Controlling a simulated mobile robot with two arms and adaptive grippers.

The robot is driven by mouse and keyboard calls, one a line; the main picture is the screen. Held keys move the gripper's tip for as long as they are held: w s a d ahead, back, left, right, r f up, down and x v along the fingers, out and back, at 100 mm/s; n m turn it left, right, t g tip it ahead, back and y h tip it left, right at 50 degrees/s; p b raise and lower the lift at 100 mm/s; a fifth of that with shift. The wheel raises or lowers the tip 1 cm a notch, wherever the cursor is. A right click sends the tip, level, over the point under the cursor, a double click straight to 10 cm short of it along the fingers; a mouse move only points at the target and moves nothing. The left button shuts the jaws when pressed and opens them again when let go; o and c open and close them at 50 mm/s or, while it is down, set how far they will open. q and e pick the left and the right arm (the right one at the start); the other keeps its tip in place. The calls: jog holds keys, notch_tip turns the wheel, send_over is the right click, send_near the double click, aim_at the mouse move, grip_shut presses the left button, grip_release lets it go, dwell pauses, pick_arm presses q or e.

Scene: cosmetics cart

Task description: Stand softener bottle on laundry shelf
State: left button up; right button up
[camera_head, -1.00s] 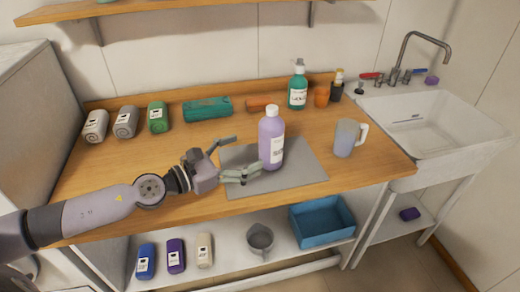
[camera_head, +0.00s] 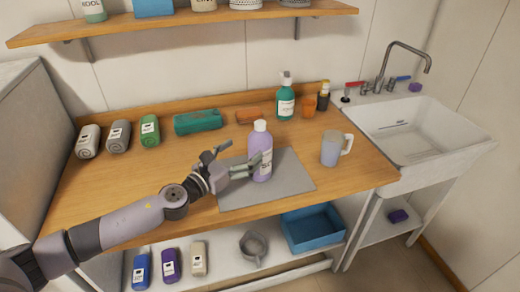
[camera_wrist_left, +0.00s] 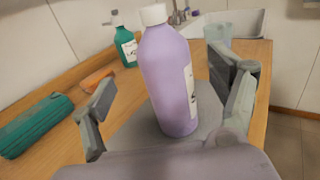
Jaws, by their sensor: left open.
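A lilac softener bottle (camera_head: 261,152) with a white cap stands upright on the grey mat (camera_head: 292,180) on the wooden worktop. My left gripper (camera_head: 240,160) is open, with its fingers either side of the bottle's near side. In the left wrist view the bottle (camera_wrist_left: 170,80) stands between the two spread fingers, and a gap shows at the left finger. The shelf on the wall (camera_head: 180,24) runs along the top of the head view and holds several items, cut off by the frame. My right gripper is not in view.
A grey mug (camera_head: 331,149) stands right of the mat. A green pump bottle (camera_head: 286,100), an orange cup (camera_head: 309,106) and a rolled teal towel (camera_head: 198,122) are at the back. A sink (camera_head: 425,130) is at the right.

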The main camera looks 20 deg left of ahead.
aim_at(251, 145)
pick_arm(q)
jog(key=shift+x, duration=1.05)
jog(key=shift+w+d+r+p, duration=0.15)
jog(key=shift+w+d+p, duration=0.1)
jog(key=shift+w+p, duration=0.25)
jog(key=x, duration=0.3)
jog(key=shift+w+d+p, duration=0.2)
jog(key=shift+d+p, duration=0.05)
jog(key=shift+p, duration=0.1)
jog(key=shift+w+d, duration=0.15)
jog(key=shift+w, duration=0.2)
jog(key=shift+s, duration=0.1)
jog(key=shift+c, duration=0.7)
grip_shut()
